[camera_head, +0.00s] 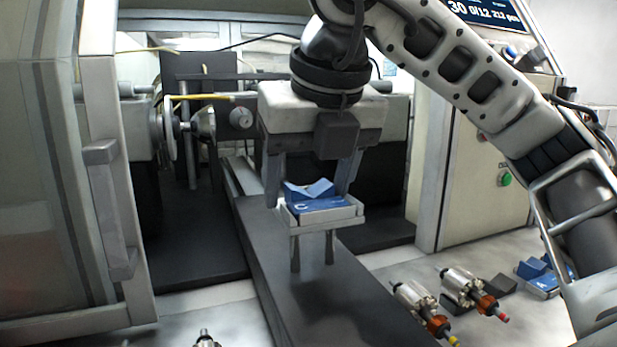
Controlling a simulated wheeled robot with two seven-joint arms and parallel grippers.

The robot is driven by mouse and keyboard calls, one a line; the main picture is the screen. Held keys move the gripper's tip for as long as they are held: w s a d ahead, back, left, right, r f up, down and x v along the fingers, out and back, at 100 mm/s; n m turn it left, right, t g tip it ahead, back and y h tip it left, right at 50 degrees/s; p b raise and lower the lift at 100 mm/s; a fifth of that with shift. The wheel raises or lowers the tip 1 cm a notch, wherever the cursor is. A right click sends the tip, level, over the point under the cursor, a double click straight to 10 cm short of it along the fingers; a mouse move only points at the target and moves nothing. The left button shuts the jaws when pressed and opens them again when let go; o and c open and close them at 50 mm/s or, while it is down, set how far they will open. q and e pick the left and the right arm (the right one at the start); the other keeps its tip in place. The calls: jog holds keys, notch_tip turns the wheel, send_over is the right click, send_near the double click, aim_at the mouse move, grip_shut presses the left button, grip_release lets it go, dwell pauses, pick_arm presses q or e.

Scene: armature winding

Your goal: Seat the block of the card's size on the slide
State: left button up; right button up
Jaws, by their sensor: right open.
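A blue V-notched block (318,204) with a white letter that looks like C sits on a small grey plate (345,217). The plate stands on two legs above the dark slide (335,295). My right gripper (311,192) points down over the plate, open, with one finger at each side of the block. I cannot tell whether the fingers touch it or whether the block is fully down on its seat. Other blue blocks (540,275) lie at the right, partly behind my right arm. I cannot make out a size card. My left gripper is not in view.
Two armatures (424,308) (470,290) with copper-coloured ends lie on the table right of the slide. The winding machine (185,120) stands behind at left, with an open door frame (110,190). A cabinet with a green button (505,179) and a screen (490,12) are at right.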

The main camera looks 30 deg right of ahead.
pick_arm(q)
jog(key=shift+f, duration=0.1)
pick_arm(e)
jog(key=shift+d+f, duration=0.2)
jog(key=shift+f, duration=0.15)
jog(key=shift+s+r, duration=0.1)
jog(key=shift+r, duration=0.25)
jog(key=p+v, duration=0.1)
jog(key=v, duration=0.2)
jog(key=shift+d+r, duration=0.15)
jog(key=shift+r, duration=0.3)
pick_arm(q)
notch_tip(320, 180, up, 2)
jog(key=p, duration=0.3)
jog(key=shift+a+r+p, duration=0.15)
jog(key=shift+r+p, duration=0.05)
jog(key=shift+p, duration=0.15)
pick_arm(e)
jog(key=v, duration=1.2)
jog(key=shift+a, duration=0.4)
jog(key=shift+s+f, duration=0.1)
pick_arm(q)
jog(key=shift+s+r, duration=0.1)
